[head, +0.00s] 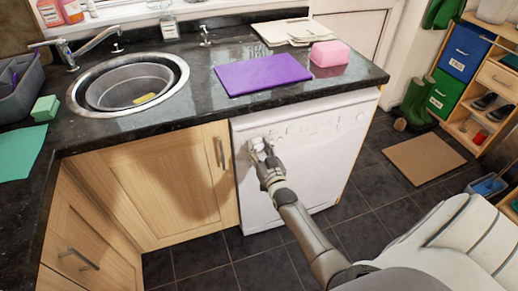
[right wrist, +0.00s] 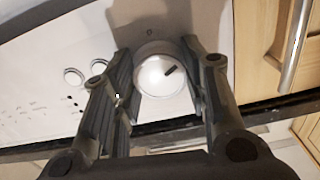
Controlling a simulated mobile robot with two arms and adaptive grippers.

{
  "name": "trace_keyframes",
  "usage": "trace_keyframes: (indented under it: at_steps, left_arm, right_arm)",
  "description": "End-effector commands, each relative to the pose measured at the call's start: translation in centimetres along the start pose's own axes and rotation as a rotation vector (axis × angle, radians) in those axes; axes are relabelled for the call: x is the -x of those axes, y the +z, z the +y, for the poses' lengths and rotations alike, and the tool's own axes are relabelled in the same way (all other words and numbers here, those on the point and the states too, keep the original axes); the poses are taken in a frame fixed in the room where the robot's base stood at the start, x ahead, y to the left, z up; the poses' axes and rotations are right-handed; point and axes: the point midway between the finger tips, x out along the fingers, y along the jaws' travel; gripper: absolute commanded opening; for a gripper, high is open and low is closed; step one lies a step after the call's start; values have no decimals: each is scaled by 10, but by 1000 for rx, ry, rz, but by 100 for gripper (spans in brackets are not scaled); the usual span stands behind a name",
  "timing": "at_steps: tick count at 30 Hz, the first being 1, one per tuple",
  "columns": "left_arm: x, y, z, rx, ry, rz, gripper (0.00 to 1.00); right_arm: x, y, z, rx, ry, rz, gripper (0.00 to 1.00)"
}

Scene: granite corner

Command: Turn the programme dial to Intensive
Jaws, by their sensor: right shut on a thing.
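The white dishwasher (head: 300,165) stands under the worktop, its control panel along the top of its front. The round white programme dial (right wrist: 158,78) is between the two fingers of my right gripper (head: 262,150), which is shut on it. In the right wrist view the dial's dark pointer mark slants toward the upper right of the picture. A small mark shows on the panel (right wrist: 201,15) side above the dial, but I cannot read any programme name. My left gripper is out of view.
Two round buttons (right wrist: 73,76) sit beside the dial. A cupboard with a bar handle (head: 221,153) adjoins the dishwasher. The worktop above holds a purple board (head: 262,74), a pink box (head: 330,54) and the sink (head: 128,84).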

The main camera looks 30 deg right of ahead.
Motion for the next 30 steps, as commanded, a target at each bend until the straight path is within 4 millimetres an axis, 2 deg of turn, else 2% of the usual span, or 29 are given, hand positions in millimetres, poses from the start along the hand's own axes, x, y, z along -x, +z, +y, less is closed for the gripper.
trace_keyframes:
  at_steps: [3,4,9,20,26,30]
  left_arm:
    - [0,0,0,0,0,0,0]
    - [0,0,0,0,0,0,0]
    - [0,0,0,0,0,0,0]
    - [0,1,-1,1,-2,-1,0]
    - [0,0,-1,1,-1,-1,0]
    - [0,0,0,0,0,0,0]
  right_arm:
    - [0,2,0,-3,0,-3,17]
    - [0,2,0,-3,0,-3,43]
    - [0,1,0,-2,0,-2,62]
    - [3,0,0,-1,0,-1,62]
    - [26,1,0,-1,0,-2,62]
    - [52,1,0,-1,1,-3,62]
